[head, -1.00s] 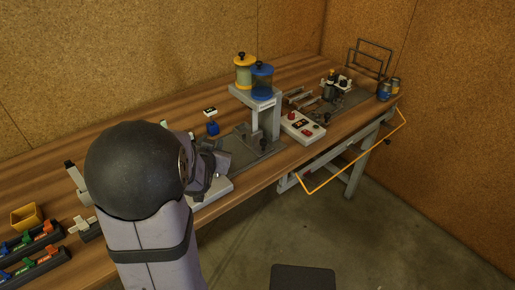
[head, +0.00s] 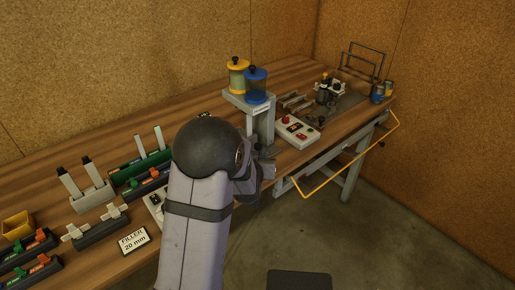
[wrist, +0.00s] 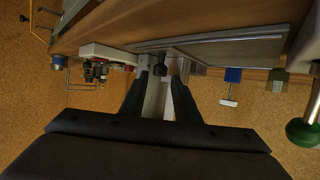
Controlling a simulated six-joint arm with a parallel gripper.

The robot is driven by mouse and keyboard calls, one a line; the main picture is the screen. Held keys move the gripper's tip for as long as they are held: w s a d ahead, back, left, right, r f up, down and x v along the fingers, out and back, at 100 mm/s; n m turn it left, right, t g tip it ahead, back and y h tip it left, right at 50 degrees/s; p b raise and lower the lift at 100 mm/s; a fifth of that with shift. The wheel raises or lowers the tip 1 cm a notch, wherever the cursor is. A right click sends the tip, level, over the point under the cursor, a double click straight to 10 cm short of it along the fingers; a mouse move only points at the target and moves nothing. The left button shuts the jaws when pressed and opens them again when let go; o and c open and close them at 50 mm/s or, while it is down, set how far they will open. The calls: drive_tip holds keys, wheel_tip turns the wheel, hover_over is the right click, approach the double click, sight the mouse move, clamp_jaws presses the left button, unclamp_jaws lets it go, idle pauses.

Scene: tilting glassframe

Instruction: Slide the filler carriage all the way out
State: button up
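The filler stand is a grey column (head: 262,125) carrying a yellow-topped jar (head: 238,78) and a blue-topped jar (head: 255,85) in the head view. The filler carriage at its foot is hidden there behind my arm, and so are my fingertips. In the wrist view, which looks upside down, my gripper (wrist: 161,80) has its two dark fingers apart. A dark knob (wrist: 160,70), perhaps the carriage's handle, shows between the fingertips. I cannot tell whether the fingers touch it. A pale grey upright (wrist: 153,100) shows beyond, between the fingers. A flat grey plate (wrist: 225,50) lies beside the knob.
A white control box (head: 297,131) with red buttons stands right of the stand. A "FILLER 20 mm" card (head: 133,240) lies at the front left, near racks with coloured parts (head: 40,240). A yellow rail (head: 345,165) juts out beyond the bench's front edge.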

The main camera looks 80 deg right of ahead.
sight(258, 148)
drive_tip(key=shift+p+x, duration=0.45)
drive_tip(key=shift+x, duration=1.9)
drive_tip(key=shift+c, duration=0.6)
clamp_jaws()
